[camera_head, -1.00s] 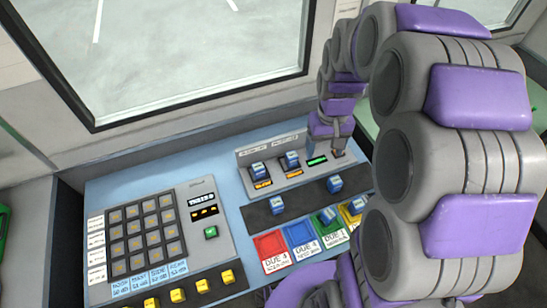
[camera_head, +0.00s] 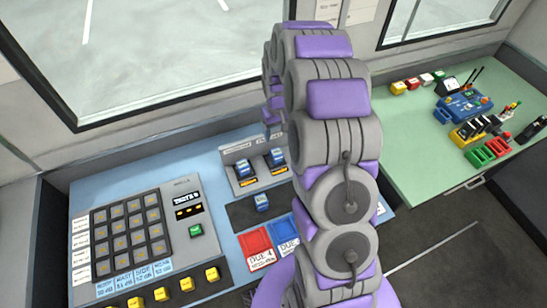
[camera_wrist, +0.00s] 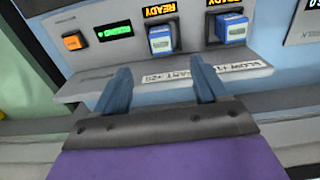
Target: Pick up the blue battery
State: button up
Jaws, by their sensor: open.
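Two blue batteries with pale tops, a left one (camera_head: 243,169) and a right one (camera_head: 275,157), stand in slots of the grey charger (camera_head: 228,155). A third blue battery (camera_head: 262,203) is on the dark strip in front of them. In the wrist view, two batteries, one near the middle (camera_wrist: 160,42) and one at right (camera_wrist: 233,30), sit in the charger beside lit "READY" signs. My gripper (camera_wrist: 161,72) is open and empty, its two fingers apart over the charger's labelled edge, short of the batteries. In the head view my arm hides the gripper.
A red bin (camera_head: 257,243) and a blue bin (camera_head: 287,232) are in front of the strip. A keypad panel (camera_head: 130,235) with yellow buttons is at left. A green desk (camera_head: 420,145) with several coloured items is at right. My arm blocks the console's right side.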

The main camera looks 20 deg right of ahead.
aim_at(277, 151)
jog(key=f, duration=0.2)
jog(key=d+f, duration=0.1)
jog(key=f, duration=0.2)
jog(key=f+b, duration=0.1)
jog(key=f, duration=0.2)
jog(key=shift+d+f, duration=0.2)
jog(key=shift+d, duration=0.05)
jog(key=shift+f, duration=0.35)
jog(key=shift+w+a+f, duration=0.15)
jog(key=shift+a+f, duration=0.25)
jog(key=shift+a, duration=0.1)
jog(key=f, duration=0.1)
jog(key=f+b, duration=0.1)
jog(key=f, duration=0.2)
jog(key=shift+w+a+f+b, duration=0.15)
jog(key=shift+w+a+b, duration=0.1)
jog(key=shift+a+b, duration=0.1)
jog(key=shift+d+f, duration=0.1)
jog(key=shift+d, duration=0.2)
jog(key=shift+c, duration=0.2)
jog(key=shift+a, duration=0.25)
jog(key=c, duration=0.7)
jog(key=shift+d, duration=0.15)
jog(key=c, duration=0.5)
jog(key=shift+r, duration=0.2)
